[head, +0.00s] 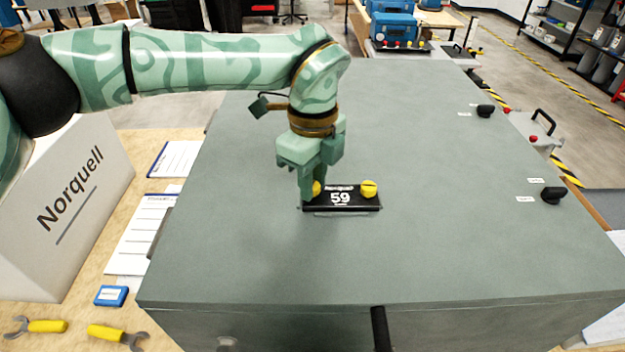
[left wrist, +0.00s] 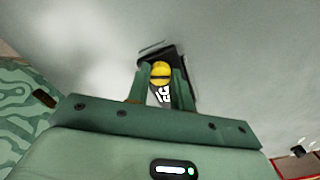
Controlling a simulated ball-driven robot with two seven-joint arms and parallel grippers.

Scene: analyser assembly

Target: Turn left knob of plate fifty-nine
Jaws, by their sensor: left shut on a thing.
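Plate fifty-nine (head: 341,207) is a small black plate marked 59, lying on the broad grey top of the analyser housing (head: 440,230). It has a yellow knob at each end. The left knob (head: 317,188) is partly hidden by my left gripper (head: 311,192), which comes down on it from above with its fingers shut on it. The right knob (head: 369,189) is free and shows a dark slot line. In the left wrist view, a yellow slotted knob (left wrist: 161,73) sits between my fingertips, with the plate's white digits below it. My right gripper is not in view.
Two black knobs with small labels (head: 553,195) (head: 485,111) stand on the right of the grey top. A white Norquell box (head: 75,205), papers, a blue box (head: 111,296) and yellow-handled wrenches (head: 47,326) lie at left. The grey top around the plate is clear.

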